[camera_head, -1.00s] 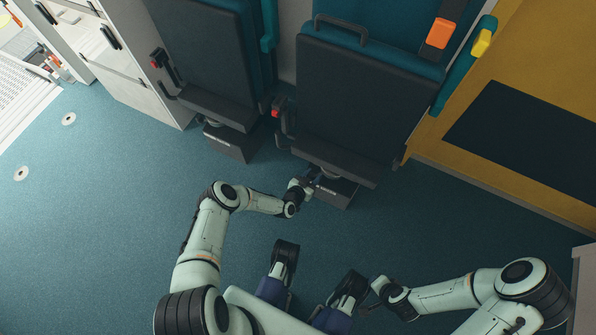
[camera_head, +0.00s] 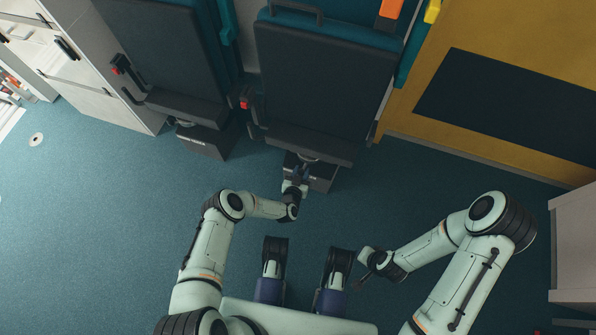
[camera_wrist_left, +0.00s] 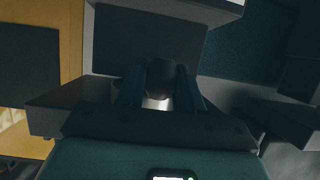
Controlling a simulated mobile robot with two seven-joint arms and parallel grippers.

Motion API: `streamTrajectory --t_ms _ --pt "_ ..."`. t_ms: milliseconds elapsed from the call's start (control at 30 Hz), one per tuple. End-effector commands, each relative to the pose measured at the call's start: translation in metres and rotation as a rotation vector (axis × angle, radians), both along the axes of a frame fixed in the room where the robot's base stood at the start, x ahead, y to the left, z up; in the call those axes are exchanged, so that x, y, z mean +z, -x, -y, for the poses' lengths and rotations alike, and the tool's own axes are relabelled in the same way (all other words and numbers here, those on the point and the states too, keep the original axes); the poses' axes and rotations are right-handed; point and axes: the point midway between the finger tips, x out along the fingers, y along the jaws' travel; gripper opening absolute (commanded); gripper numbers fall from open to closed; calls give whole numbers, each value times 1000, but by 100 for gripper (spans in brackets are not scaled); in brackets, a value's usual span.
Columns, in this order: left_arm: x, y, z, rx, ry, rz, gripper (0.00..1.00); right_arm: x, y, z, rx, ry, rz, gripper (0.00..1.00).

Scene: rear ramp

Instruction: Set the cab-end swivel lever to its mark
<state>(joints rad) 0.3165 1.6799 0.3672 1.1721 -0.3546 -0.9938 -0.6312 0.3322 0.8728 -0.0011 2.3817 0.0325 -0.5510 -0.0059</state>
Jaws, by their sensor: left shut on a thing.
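The right-hand folded seat (camera_head: 322,85) stands by the yellow wall, on a dark pedestal (camera_head: 323,181). My left gripper (camera_head: 299,178) is low at the front of this pedestal, under the seat's lower edge. In the left wrist view, its two dark blue fingers (camera_wrist_left: 160,85) are shut on a dark rounded knob, the end of the swivel lever (camera_wrist_left: 159,70). The rest of the lever and any mark are hidden or too dark to make out. My right gripper (camera_head: 367,263) is away from the seat, above the floor; its fingers are too small to read.
A second folded seat (camera_head: 165,60) stands to the left, with its own pedestal (camera_head: 203,141). A white cabinet (camera_head: 100,85) is at the far left, and a pale box (camera_head: 575,245) at the right edge. The blue floor (camera_head: 120,220) between is clear.

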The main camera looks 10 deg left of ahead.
Motion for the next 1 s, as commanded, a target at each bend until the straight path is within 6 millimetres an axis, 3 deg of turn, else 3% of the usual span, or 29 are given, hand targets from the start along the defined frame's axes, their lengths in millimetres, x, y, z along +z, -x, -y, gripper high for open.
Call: streamTrajectory --t_ms 367,400,467,1000 --pt "6 -6 5 -9 2 15 0 0 0 0 0 0 1 43" --pt "6 -6 5 -9 2 15 39 0 0 0 0 0 1 43" --pt "6 -6 5 -9 2 15 58 0 0 0 0 0 1 43" --pt "7 -7 -1 -6 0 7 59 1 -1 0 0 1 3 43"
